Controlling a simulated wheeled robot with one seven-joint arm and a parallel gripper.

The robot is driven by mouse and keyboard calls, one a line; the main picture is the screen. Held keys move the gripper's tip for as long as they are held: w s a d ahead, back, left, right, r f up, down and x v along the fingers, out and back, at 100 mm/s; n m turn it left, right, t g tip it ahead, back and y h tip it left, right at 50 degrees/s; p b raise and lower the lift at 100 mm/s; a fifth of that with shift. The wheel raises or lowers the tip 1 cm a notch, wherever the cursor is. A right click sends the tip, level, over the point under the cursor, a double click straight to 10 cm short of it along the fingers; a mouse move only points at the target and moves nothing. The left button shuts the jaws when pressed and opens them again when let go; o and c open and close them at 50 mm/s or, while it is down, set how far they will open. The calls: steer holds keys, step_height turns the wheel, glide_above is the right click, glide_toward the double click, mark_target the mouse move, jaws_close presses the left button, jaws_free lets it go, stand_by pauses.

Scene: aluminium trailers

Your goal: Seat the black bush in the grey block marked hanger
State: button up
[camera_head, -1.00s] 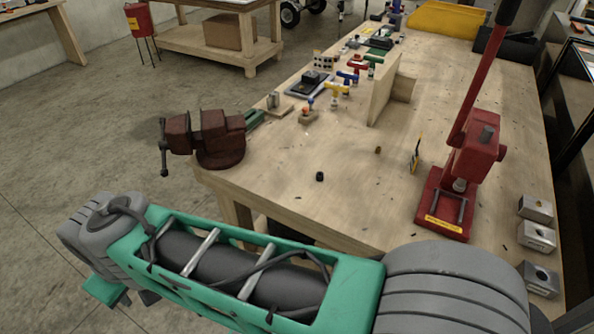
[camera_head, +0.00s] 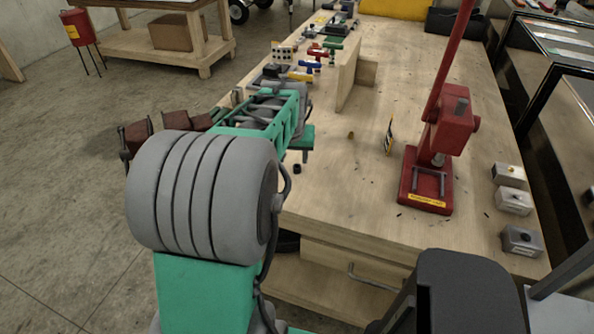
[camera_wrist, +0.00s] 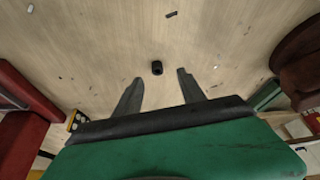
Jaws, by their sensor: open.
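The black bush (camera_head: 297,168) stands on the bench top near its front left edge. In the wrist view the bush (camera_wrist: 157,68) lies just beyond and between my fingertips, apart from both. My gripper (camera_wrist: 160,78) is open and empty; in the head view it (camera_head: 304,157) hangs above the bench beside the bush, partly hidden by my arm. Three grey blocks stand in a row at the bench's right edge: a far block (camera_head: 508,172), a middle block (camera_head: 513,201) and a near block (camera_head: 522,241). Their markings are too small to read, so I cannot tell which is hanger.
A red arbor press (camera_head: 427,185) stands between the bush and the blocks. A small brass-coloured bush (camera_head: 350,134) and a yellow-black sign (camera_head: 390,135) are nearby. A wooden upright (camera_head: 347,75) stands farther back. A dark red vise (camera_head: 137,133) is at the left edge.

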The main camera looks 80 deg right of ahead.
mark_target(297, 168)
steer(key=x, duration=0.2)
steer(key=p+x, duration=0.1)
steer(key=x, duration=0.5)
steer(key=shift+s+d+r+p, duration=0.15)
steer(key=shift+s+d+p, duration=0.1)
steer(key=shift+s+p, duration=0.05)
jaws_close()
